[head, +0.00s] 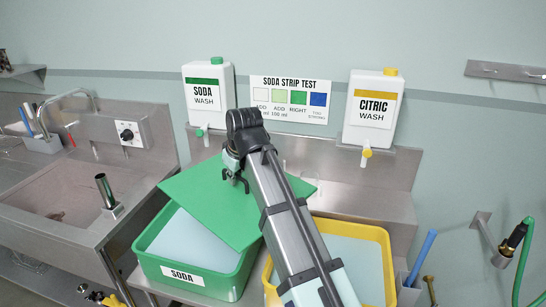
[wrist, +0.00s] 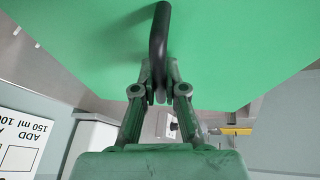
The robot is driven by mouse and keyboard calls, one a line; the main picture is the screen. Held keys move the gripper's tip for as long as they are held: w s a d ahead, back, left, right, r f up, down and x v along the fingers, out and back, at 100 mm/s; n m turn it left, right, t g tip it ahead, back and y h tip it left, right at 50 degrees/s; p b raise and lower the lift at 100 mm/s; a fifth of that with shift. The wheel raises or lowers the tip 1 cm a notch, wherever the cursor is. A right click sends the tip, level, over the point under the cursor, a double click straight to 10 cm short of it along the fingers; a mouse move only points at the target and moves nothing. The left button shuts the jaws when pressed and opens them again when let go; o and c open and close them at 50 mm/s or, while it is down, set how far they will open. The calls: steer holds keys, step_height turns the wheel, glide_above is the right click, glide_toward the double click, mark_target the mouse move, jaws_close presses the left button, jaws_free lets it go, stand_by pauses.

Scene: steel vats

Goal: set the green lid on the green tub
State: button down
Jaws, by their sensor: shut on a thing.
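The green lid (head: 211,203) is a flat green panel, held above and partly over the green tub (head: 193,279), at an angle to its rim. The tub carries a SODA label and pale liquid shows at its left, beside the lid. My gripper (head: 236,182) is shut on the lid's black handle; the wrist view shows the fingers (wrist: 160,96) closed around the handle (wrist: 159,40) with the green lid (wrist: 225,45) behind it. The lid hides the tub's back and right parts. I cannot tell the exact gap between lid and tub.
A yellow tub (head: 385,262) with pale liquid stands close at the right, partly behind my arm. SODA (head: 208,97) and CITRIC (head: 372,109) wash jugs with taps sit behind. A sink with a tap (head: 103,190) is at left; a green hose (head: 522,262) is at right.

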steer(key=s+a+f+n+g+y, duration=0.1)
steer(key=s+a+f+n, duration=0.2)
steer(key=a+f, duration=0.8)
steer(key=a+n, duration=0.2)
steer(key=a, duration=0.2)
steer(key=shift+f+g+y, duration=0.25)
steer(key=shift+g+y, duration=0.05)
steer(key=shift+r+p, duration=0.1)
steer(key=shift+p, duration=0.2)
steer(key=shift+w, duration=0.1)
steer(key=w+d+f+b, duration=0.1)
steer(key=w+f+b, duration=0.1)
steer(key=w+f, duration=0.2)
steer(key=shift+f+b, duration=0.4)
steer(key=shift+f, duration=0.8)
steer(key=shift+d+f, duration=0.1)
steer(key=shift+f, duration=0.15)
steer(key=c, duration=1.2)
jaws_free()
